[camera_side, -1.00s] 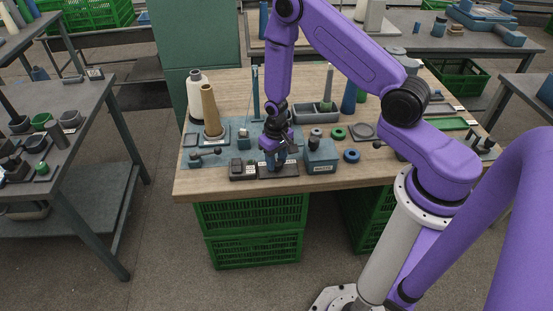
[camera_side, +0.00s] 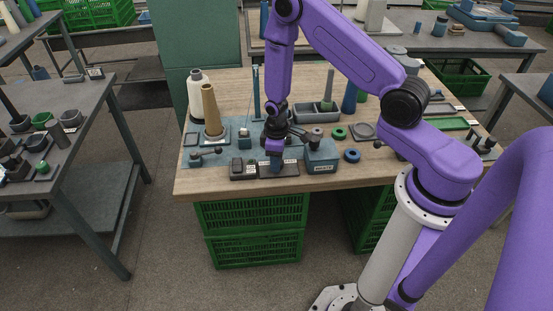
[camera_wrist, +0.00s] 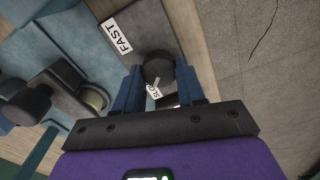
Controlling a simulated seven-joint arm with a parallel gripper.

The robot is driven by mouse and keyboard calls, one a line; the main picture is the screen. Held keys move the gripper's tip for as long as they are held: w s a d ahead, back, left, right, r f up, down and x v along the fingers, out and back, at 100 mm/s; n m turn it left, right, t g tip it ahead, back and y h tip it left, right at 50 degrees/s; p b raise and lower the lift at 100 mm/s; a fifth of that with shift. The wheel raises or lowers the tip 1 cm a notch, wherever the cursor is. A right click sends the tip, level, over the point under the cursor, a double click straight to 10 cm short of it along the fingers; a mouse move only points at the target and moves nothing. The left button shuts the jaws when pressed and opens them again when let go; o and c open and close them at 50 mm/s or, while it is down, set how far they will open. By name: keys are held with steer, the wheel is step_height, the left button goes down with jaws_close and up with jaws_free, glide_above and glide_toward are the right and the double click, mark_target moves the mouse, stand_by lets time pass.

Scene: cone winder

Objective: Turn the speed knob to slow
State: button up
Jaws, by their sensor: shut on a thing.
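The speed knob (camera_wrist: 158,66) is a dark round knob on a dark grey control plate (camera_wrist: 140,32). In the wrist view it sits between the two blue fingers of my gripper (camera_wrist: 160,84), which is shut on it. A white FAST label (camera_wrist: 117,36) lies in clear view on the plate. A SLOW label (camera_wrist: 154,92) is partly hidden by the knob and fingers. In the side view my gripper (camera_side: 276,165) points down at the control plate (camera_side: 292,169) at the table's front edge; the knob is hidden there. I cannot make out a pointer mark.
A blue-grey box (camera_side: 321,158) stands just right of my gripper. A small dark block (camera_side: 243,171) lies to the left. The floor lies just beyond the table's front edge.

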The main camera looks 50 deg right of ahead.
stand_by(0.5)
steer(key=o, duration=1.1)
steer(key=shift+c, duration=0.2)
step_height(320, 180, up, 18)
steer(key=shift+f, duration=0.25)
steer(key=s+a+r+n, duration=0.3)
steer(key=s+a+r, duration=0.45)
steer(key=s, duration=0.25)
steer(key=s+r+n, duration=0.2)
steer(key=s, duration=0.6)
steer(key=s+r+n, duration=0.1)
steer(key=s, duration=0.7)
steer(key=shift+s+r+n, duration=0.3)
steer(key=shift+r+n, duration=0.05)
steer(key=shift+n, duration=0.05)
